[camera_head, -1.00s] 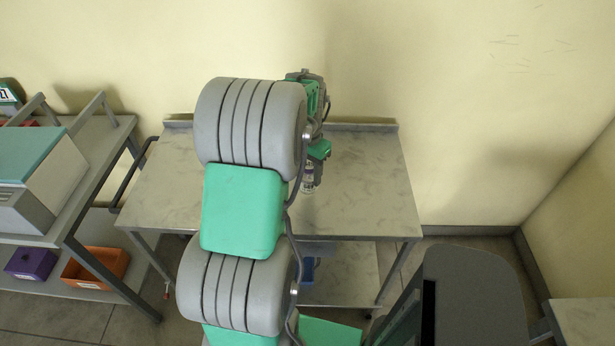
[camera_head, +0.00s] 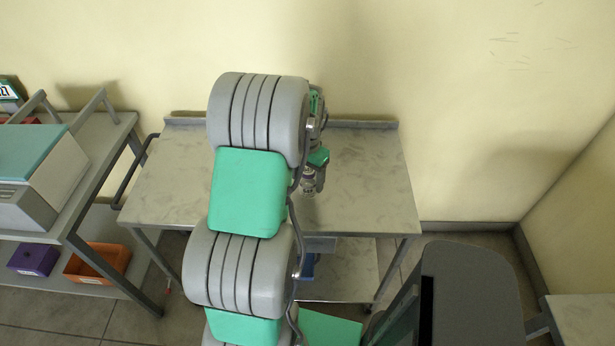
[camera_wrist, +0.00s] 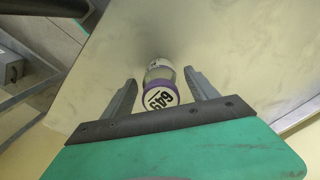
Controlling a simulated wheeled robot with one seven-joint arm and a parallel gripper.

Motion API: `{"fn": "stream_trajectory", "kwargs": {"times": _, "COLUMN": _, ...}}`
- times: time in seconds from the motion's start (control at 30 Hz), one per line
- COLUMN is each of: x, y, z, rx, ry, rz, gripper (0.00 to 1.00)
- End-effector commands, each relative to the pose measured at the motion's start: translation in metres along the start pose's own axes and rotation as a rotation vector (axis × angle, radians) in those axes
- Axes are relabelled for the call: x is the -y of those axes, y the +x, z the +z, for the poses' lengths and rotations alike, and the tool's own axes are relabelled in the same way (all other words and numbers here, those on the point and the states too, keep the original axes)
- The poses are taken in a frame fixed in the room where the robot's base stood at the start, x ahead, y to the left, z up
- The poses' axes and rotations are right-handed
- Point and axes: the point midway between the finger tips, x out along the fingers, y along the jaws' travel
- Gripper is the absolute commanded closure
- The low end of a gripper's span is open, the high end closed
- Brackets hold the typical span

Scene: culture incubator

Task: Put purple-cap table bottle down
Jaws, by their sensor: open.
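The purple-cap bottle (camera_wrist: 160,88) is in the wrist view, between my gripper's two fingers (camera_wrist: 160,98). Its white cap top has black writing and a purple rim. The fingers stand apart, with a gap visible on each side of the bottle. The bottle is at the grey table top (camera_wrist: 235,50); its base contact is hard to make out. In the head view my gripper (camera_head: 312,186) is low over the right half of the table (camera_head: 370,190), and my arm hides much of the table's middle. The bottle is hardly distinguishable there.
A trolley (camera_head: 85,195) with a teal-lidded device (camera_head: 40,165) stands at the left. An orange bin (camera_head: 98,264) and a purple bin (camera_head: 34,260) are on its lower shelf. A raised lip (camera_head: 365,125) runs along the table's back. The table's right side is bare.

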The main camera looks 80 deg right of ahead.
Motion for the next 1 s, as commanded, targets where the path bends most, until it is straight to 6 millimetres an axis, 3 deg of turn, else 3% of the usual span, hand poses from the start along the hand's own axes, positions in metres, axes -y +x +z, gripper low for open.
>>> {"fn": "stream_trajectory", "kwargs": {"times": 0.23, "x": 0.001, "y": -0.014, "z": -0.001, "rx": -0.003, "ry": 0.0, "rz": -0.002, "gripper": 0.32}}
{"fn": "stream_trajectory", "kwargs": {"times": 0.6, "x": 0.0, "y": -0.102, "z": -0.001, "rx": -0.003, "ry": 0.0, "rz": -0.002, "gripper": 0.32}}
{"fn": "stream_trajectory", "kwargs": {"times": 0.83, "x": 0.001, "y": -0.123, "z": 0.001, "rx": 0.0, "ry": -0.002, "rz": 0.0, "gripper": 0.32}}
{"fn": "stream_trajectory", "kwargs": {"times": 0.93, "x": 0.016, "y": -0.128, "z": 0.014, "rx": -0.008, "ry": -0.057, "rz": -0.004, "gripper": 0.32}}
{"fn": "stream_trajectory", "kwargs": {"times": 1.0, "x": 0.043, "y": -0.134, "z": 0.042, "rx": -0.024, "ry": -0.161, "rz": -0.013, "gripper": 0.32}}
